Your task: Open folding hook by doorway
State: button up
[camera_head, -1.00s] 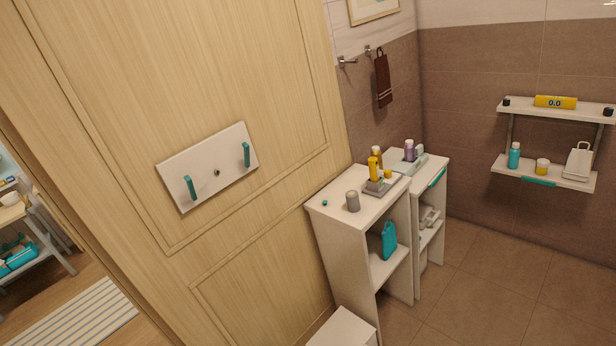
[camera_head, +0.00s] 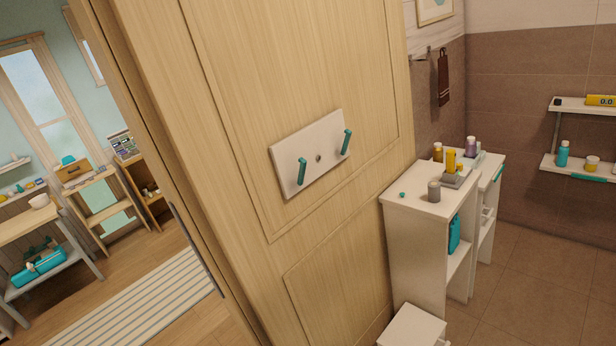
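A white hook plate (camera_head: 290,160) is mounted on the wooden panel (camera_head: 270,60) beside the doorway, near the middle of the head camera view. It carries two teal folding hooks, a left one (camera_head: 302,172) and a right one (camera_head: 346,141), with a small dark round spot between them. Both hooks stand at a slant to the plate; I cannot tell exactly how far each is folded out. My gripper does not show in the view, and nothing is touching the plate.
Left of the panel, the doorway opens on a room with a striped rug (camera_head: 140,305) and a shelf unit (camera_head: 70,262). Right of the panel stand a white cabinet (camera_head: 415,240) and a low white stool (camera_head: 410,328). A wall shelf (camera_head: 590,170) is at far right. Tiled floor is clear.

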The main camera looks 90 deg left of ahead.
aim_at(303, 164)
jog(key=u, duration=2.1)
jog(key=i, duration=1)
jog(key=u, duration=0.2)
jog(key=k, duration=1.35)
jog(key=z, duration=0.5)
